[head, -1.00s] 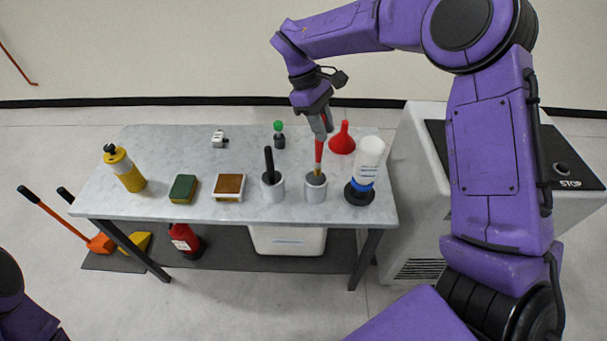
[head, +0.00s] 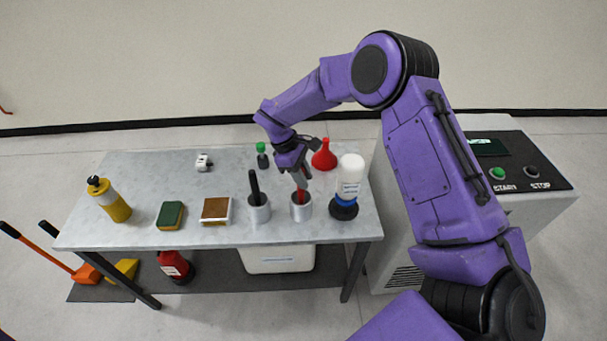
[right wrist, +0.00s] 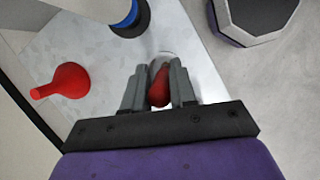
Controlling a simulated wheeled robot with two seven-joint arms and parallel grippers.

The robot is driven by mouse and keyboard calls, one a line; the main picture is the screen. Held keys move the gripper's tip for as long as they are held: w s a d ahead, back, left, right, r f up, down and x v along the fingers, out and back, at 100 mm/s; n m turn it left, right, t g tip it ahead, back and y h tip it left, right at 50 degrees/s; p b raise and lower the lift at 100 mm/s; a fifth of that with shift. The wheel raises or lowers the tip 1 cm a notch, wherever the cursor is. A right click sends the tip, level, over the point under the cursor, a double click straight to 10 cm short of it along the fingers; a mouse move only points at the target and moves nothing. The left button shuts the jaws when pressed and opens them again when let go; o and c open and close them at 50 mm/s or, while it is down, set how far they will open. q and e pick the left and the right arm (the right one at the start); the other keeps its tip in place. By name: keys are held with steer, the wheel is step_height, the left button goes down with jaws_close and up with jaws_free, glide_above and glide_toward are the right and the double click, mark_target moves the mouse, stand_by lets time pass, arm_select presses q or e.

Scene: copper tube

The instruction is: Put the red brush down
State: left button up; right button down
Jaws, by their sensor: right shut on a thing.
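The red brush (head: 301,197) stands in a grey metal cup (head: 301,212) near the front right of the table. Its lower end is hidden inside the cup. My right gripper (head: 300,184) is directly above the cup and shut on the brush's red handle. In the right wrist view the red handle (right wrist: 159,87) sits between the two fingers (right wrist: 159,90), with the pale cup rim just beyond. My left gripper is not in view.
A white-and-blue bottle (head: 350,182) stands close on the right; a red funnel (head: 324,158) is behind. A green sponge (head: 171,215), brown block (head: 216,209) and yellow bottle (head: 112,201) are farther left.

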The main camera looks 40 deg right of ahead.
steer(key=shift+f, duration=0.2)
steer(key=c, duration=0.9)
jaws_free()
steer(key=shift+w, duration=0.15)
steer(key=shift+r, duration=0.1)
steer(key=b+v, duration=0.1)
steer(key=v, duration=0.2)
steer(key=shift+w+r+b, duration=0.1)
steer(key=shift+r+b, duration=0.05)
steer(key=shift+b, duration=0.25)
steer(key=b+v, duration=0.2)
steer(key=v, duration=0.6)
steer(key=shift+r, duration=0.45)
